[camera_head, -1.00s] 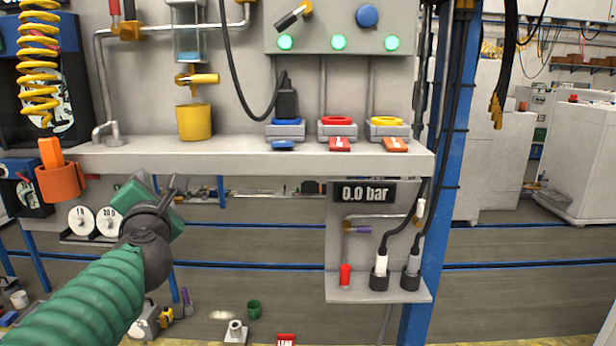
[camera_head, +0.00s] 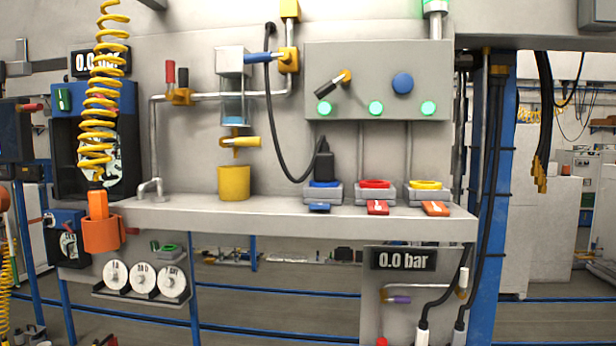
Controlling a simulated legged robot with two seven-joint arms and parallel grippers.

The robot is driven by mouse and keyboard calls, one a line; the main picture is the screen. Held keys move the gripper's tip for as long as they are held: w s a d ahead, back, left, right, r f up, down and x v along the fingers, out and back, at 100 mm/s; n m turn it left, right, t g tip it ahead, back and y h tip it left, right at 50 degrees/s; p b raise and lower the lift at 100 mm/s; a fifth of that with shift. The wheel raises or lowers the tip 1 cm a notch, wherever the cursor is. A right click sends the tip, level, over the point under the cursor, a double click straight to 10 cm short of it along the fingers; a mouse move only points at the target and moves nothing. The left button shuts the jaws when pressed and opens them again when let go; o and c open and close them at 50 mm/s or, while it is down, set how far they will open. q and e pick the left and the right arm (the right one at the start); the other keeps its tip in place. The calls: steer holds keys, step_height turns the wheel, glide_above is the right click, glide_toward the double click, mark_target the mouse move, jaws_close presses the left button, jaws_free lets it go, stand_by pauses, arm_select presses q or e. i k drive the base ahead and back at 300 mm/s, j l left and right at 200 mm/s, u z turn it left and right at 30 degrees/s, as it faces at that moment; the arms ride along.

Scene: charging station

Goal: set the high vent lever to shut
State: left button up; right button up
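Neither of my grippers is in view. Several levers show, and I cannot tell for sure which one is the high vent lever. A blue-handled lever (camera_head: 262,57) sits high on a yellow valve body (camera_head: 289,60), its handle pointing left, roughly level. A red-handled lever (camera_head: 183,78) stands upright on a yellow valve (camera_head: 179,97) on the grey pipe to the left. A yellow-handled lever (camera_head: 245,141) lies nearly level under the clear cylinder (camera_head: 234,106). Nothing touches these levers.
A grey shelf (camera_head: 260,216) with blue, red and yellow ringed sockets runs below. A panel (camera_head: 425,60) with green lamps, a blue knob and a black lever hangs above. A yellow coiled hose (camera_head: 101,110) hangs left. A 0.0 bar display (camera_head: 403,259) is below the shelf.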

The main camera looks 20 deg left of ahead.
mark_target(170, 72)
steer(key=u, duration=1.35)
